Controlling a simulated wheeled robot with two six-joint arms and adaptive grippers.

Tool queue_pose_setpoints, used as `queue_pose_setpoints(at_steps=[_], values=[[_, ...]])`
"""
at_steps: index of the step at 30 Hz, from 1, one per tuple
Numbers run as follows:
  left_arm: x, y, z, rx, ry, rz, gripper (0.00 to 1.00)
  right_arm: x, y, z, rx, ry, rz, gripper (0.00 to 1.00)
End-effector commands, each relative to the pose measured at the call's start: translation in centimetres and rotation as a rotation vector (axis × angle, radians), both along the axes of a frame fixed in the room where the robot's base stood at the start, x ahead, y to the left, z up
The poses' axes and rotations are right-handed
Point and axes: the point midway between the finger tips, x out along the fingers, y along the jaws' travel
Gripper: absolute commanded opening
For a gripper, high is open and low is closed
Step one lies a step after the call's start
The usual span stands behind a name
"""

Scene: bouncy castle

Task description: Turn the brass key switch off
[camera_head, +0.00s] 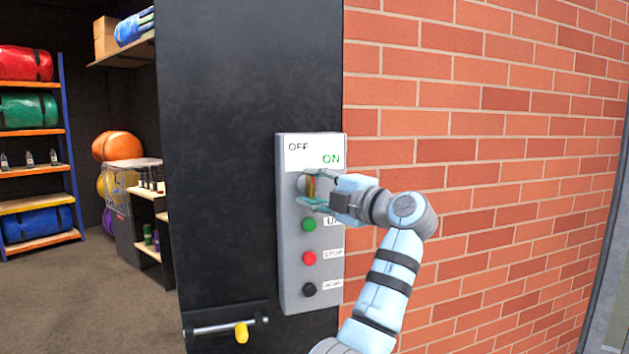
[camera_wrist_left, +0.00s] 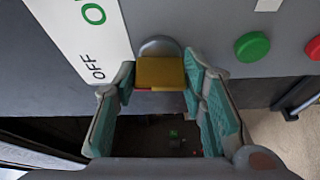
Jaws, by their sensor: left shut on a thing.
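In the left wrist view the key (camera_wrist_left: 160,72) is a flat brass block in front of a round grey collar. My left gripper (camera_head: 316,189) is at the switch with one finger above and one below the key, shut on it. In the wrist view its teal-padded fingers (camera_wrist_left: 160,84) flank the key. My right gripper is not in view.
Green (camera_head: 309,225), red (camera_head: 309,257) and black (camera_head: 309,289) buttons sit below the switch. A bar with a yellow part (camera_head: 241,333) is low on the post. A brick wall (camera_head: 500,150) lies right; storage shelves (camera_head: 35,168) stand left.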

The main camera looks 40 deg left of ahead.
Motion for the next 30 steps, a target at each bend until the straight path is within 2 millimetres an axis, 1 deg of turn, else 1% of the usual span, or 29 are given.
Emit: queue_pose_setpoints(at_steps=[1,6,22,23,24,26,30], values=[[0.01,-0.01,0.13,-0.012,-0.014,0.0,0.1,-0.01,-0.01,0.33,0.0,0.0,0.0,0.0],[0.02,-0.01,0.05,-0.041,-0.057,-0.001,0.1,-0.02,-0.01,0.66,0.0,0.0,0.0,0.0],[0.01,0.0,-0.04,-0.053,-0.078,-0.001,0.1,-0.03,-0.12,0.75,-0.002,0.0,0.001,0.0],[0.01,0.0,-0.04,-0.053,-0.078,-0.001,0.43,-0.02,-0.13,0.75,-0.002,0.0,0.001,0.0],[0.01,0.0,-0.03,-0.053,-0.078,-0.001,0.49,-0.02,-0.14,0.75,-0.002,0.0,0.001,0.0],[0.01,0.0,-0.03,-0.053,-0.078,-0.001,0.58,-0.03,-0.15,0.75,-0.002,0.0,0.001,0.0],[0.01,0.0,0.0,-0.052,-0.077,-0.001,0.58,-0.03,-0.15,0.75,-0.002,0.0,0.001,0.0]])
